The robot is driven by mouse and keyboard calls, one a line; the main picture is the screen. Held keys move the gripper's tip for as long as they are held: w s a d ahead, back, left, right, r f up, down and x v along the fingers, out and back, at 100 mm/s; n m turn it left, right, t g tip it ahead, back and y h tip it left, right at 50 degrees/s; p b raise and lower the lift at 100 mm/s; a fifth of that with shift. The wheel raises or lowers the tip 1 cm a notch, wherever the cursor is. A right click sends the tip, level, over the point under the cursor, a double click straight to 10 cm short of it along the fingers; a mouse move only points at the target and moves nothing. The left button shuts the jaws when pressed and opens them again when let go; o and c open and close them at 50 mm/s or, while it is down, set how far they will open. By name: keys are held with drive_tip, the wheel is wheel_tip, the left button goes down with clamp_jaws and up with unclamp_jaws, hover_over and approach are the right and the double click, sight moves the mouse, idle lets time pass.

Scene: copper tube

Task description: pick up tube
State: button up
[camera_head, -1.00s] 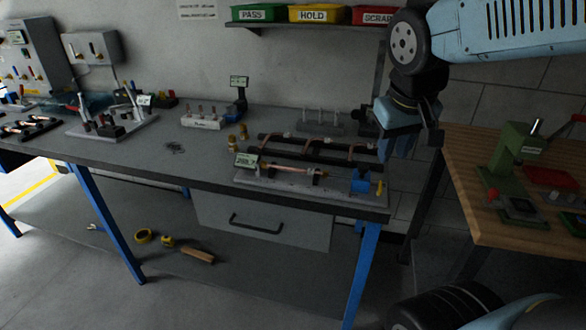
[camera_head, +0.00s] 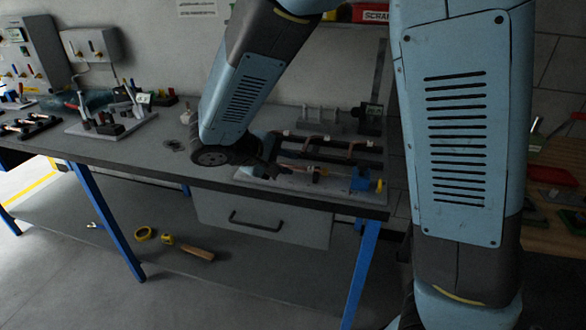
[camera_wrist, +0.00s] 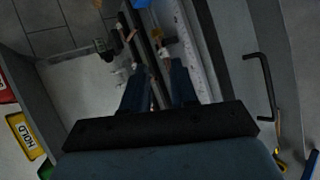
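Copper tubes with pale fittings (camera_head: 312,140) lie across dark rails on the bench. Another copper tube (camera_head: 297,168) lies along a light fixture plate (camera_head: 310,185) in front of them. My gripper (camera_head: 272,165) is low over the left end of the rails in the head view, partly hidden by my arm. In the wrist view my gripper (camera_wrist: 160,72) has its two blue-grey fingers apart, with a visible gap. A dark rail and a copper piece (camera_wrist: 164,52) show beyond and between the fingertips. I cannot tell whether the fingers touch it.
A blue clamp (camera_head: 362,180) stands at the right end of the plate. A peg rack (camera_head: 318,116) is behind the rails. A fixture board (camera_head: 110,125) stands at the left. The bench's front left (camera_head: 125,160) is clear. Drawer handle (camera_head: 256,222) is below.

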drive_tip(key=a+f+n+t, duration=0.2)
drive_tip(key=a+f+t, duration=0.1)
drive_tip(key=a, duration=0.5)
approach(292, 168)
drive_tip(key=x, duration=0.2)
drive_tip(key=shift+w+d+f, duration=0.1)
drive_tip(key=shift+d+f, duration=0.15)
drive_tip(key=shift+f, duration=0.15)
drive_tip(key=shift+r+x, duration=0.1)
drive_tip(key=shift+x, duration=1.2)
drive_tip(key=shift+r+x, duration=0.15)
drive_tip(key=shift+x, duration=1.15)
drive_tip(key=shift+w, duration=0.2)
clamp_jaws()
